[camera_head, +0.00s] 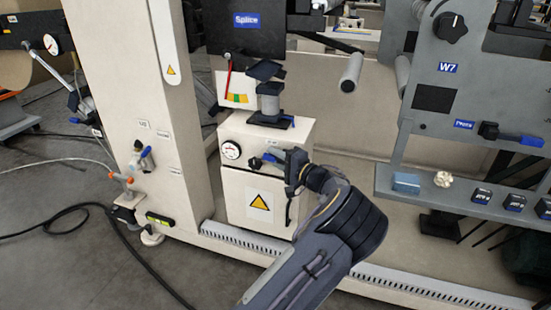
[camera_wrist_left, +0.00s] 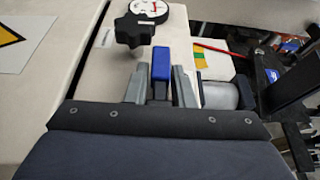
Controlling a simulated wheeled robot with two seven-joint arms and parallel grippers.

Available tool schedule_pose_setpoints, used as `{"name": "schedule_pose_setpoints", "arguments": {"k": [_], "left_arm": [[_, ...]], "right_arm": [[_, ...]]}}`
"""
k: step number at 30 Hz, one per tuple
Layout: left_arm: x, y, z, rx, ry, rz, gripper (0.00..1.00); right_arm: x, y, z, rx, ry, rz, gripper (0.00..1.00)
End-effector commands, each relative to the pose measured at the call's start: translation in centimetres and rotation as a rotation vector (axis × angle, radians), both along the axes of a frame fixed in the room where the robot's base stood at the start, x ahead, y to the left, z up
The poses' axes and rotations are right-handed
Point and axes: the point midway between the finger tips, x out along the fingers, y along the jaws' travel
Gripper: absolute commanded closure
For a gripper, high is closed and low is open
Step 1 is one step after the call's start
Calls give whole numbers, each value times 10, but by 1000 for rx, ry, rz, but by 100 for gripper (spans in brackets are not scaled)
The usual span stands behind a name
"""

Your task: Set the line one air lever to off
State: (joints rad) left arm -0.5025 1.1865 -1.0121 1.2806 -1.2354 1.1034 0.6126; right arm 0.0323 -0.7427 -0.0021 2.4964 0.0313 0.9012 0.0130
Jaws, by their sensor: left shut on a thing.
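A blue-handled lever (camera_head: 258,162) sits on the front of the cream box (camera_head: 235,135), right of a round gauge (camera_head: 231,150). In the left wrist view its blue handle (camera_wrist_left: 162,64) stands between my two grey fingers. My left gripper (camera_head: 284,162) is shut on this handle, and its arm comes up from the bottom of the head view. The gripper hides part of the lever in the head view. The small label by it is too small to read. My right gripper is not in view.
A black star knob (camera_wrist_left: 135,30) stands close beyond my fingers, beside the gauge (camera_wrist_left: 150,8). Another blue-handled lever (camera_head: 147,153) is on the cream post at left. A grey panel with a shelf (camera_head: 450,195) stands at right. Hoses lie on the floor at left.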

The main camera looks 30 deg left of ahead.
Motion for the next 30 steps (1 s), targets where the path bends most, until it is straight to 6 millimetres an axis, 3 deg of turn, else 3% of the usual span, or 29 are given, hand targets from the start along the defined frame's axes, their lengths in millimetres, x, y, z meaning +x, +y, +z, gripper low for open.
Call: {"name": "schedule_pose_setpoints", "arguments": {"k": [4,5,8,18,30], "left_arm": [[-1,1,-1,2,4,4,100],[-1,1,-1,2,4,5,76],[-1,1,-1,1,3,4,62],[-1,-4,0,0,2,0,62],[-11,-65,0,0,2,0,62]], "right_arm": [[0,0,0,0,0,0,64],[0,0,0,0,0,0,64],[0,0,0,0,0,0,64],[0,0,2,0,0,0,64],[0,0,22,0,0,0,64]]}}
